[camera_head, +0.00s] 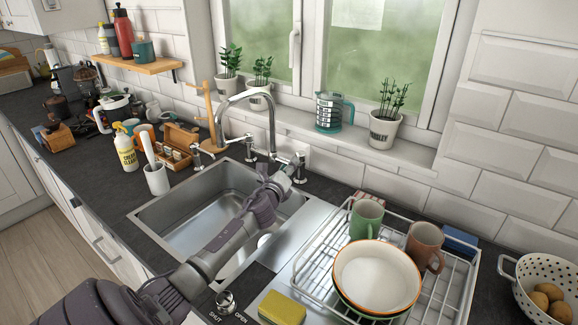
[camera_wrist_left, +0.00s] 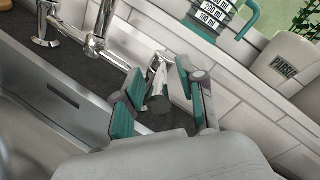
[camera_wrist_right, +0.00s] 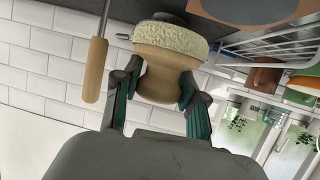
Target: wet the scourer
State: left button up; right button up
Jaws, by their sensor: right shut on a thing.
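The scourer (camera_wrist_right: 172,45) shows in the right wrist view as a round cream pad on a turned wooden knob. My right gripper (camera_wrist_right: 158,82) is shut on that knob; it is outside the head view. The chrome tap (camera_head: 250,100) arches over the steel sink (camera_head: 170,218). My left arm reaches across the sink, with its gripper (camera_head: 290,172) by the tap's right-hand lever (camera_head: 300,160). In the left wrist view, the left gripper (camera_wrist_left: 160,85) is open, with teal pads on both sides of the chrome lever (camera_wrist_left: 157,92). I cannot tell whether they touch.
A wire dish rack (camera_head: 450,285) with bowls and mugs stands right of the sink. A yellow sponge (camera_head: 282,308) and a knob marked shut and open (camera_head: 226,300) are near the front edge. A colander (camera_head: 535,280) is far right. A spray bottle (camera_head: 125,150) stands left.

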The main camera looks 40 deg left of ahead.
pick_arm(q)
jog(key=shift+w+a, duration=0.15)
jog(key=shift+w, duration=0.2)
jog(key=shift+c, duration=0.2)
grip_shut()
